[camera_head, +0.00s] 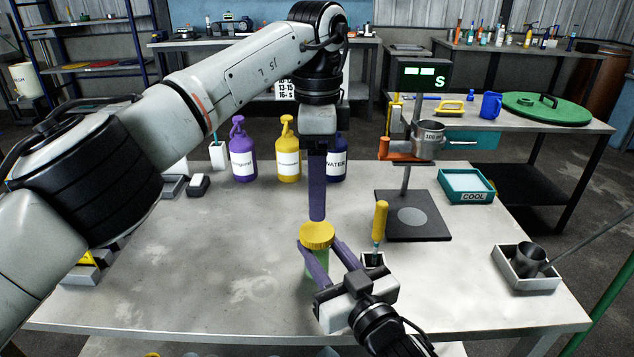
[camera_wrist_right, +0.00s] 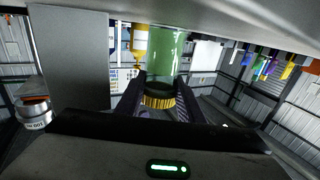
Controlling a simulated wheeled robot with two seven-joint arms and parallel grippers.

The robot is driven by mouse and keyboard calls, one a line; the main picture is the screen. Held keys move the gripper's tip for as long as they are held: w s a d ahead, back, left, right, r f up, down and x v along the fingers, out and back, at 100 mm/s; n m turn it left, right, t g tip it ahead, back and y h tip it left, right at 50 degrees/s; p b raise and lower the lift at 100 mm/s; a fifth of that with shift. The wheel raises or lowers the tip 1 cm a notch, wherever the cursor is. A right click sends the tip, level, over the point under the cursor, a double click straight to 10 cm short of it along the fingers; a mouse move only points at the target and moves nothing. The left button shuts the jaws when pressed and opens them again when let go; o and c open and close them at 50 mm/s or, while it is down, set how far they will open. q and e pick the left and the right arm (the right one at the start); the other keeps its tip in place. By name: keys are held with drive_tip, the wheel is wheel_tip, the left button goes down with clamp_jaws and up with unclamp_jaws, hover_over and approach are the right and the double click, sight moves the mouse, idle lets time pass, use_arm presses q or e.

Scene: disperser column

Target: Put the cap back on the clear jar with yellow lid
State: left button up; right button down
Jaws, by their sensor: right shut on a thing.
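The clear jar (camera_head: 316,268) looks green and stands upright near the middle of the table. Its yellow lid (camera_head: 317,235) is at its top. The right wrist view shows the green jar (camera_wrist_right: 166,52) inverted, with the yellow lid (camera_wrist_right: 159,101) below it and a dark band between them; I cannot tell how firmly the lid sits. My right gripper (camera_head: 322,257) comes from the front right, its fingers on both sides of the jar, shut on it. My left gripper (camera_head: 317,216) points straight down just above the lid, its fingers seen edge-on, so its opening is hidden.
A yellow-handled screwdriver (camera_head: 380,222) stands in a small holder close right of the jar. A dark square plate (camera_head: 430,225) with a post lies behind it. Purple (camera_head: 242,155), yellow (camera_head: 288,158) and dark blue (camera_head: 337,165) bottles stand behind.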

sight(317, 230)
use_arm(q)
wheel_tip(317, 230, down, 8)
drive_tip(key=shift+r, duration=0.15)
idle(0.4)
